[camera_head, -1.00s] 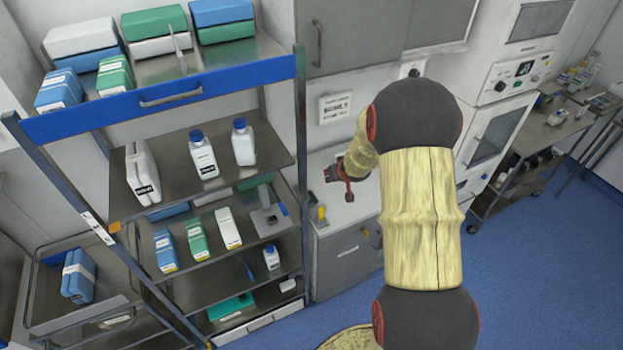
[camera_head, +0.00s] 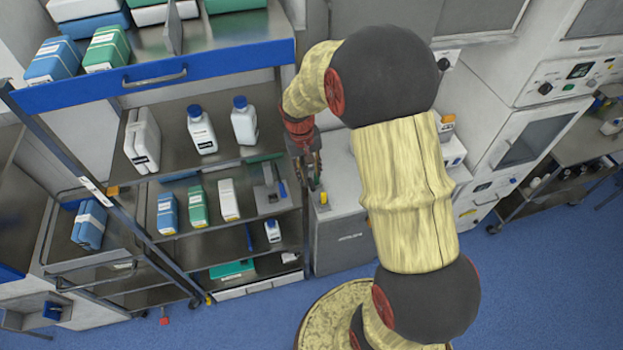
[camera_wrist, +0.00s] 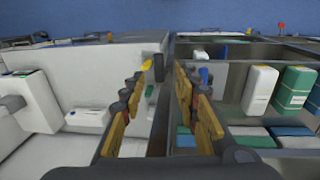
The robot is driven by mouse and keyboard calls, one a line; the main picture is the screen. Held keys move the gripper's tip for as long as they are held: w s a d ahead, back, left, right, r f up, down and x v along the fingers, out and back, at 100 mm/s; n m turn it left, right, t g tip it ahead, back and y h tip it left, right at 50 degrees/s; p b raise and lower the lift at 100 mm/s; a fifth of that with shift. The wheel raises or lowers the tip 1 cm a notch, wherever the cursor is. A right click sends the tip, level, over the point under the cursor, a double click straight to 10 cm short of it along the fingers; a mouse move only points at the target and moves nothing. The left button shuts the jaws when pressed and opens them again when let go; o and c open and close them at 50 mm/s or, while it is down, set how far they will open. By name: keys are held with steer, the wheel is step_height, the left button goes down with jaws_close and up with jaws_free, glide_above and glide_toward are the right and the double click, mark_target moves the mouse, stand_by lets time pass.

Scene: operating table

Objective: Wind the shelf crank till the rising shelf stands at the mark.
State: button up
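The rack's middle shelf (camera_head: 175,165) carries a white pack and two white bottles. An orange tab (camera_head: 113,190) sits at its left front end, beside a white label strip (camera_head: 95,190) on the post. I cannot tell for sure whether these are the shelf's pointer and mark. A yellow knob (camera_head: 323,198), possibly the crank's handle, stands by the rack's right post. It also shows in the wrist view (camera_wrist: 147,64), beyond my fingertips. My gripper (camera_head: 313,178) is open and empty, close to the knob and apart from it; it also shows in the wrist view (camera_wrist: 158,82).
Lower shelves hold blue, green and white packs (camera_head: 198,207). A grey-white cabinet (camera_head: 340,240) stands right of the rack. Blue floor (camera_head: 540,290) is clear at the lower right.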

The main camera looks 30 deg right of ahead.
mark_target(312, 184)
steer(key=f, duration=0.3)
steer(key=f+p, duration=0.1)
steer(key=f, duration=0.1)
steer(key=shift+d+f, duration=0.3)
steer(key=shift+d, duration=0.1)
steer(key=c, duration=0.3)
jaws_close()
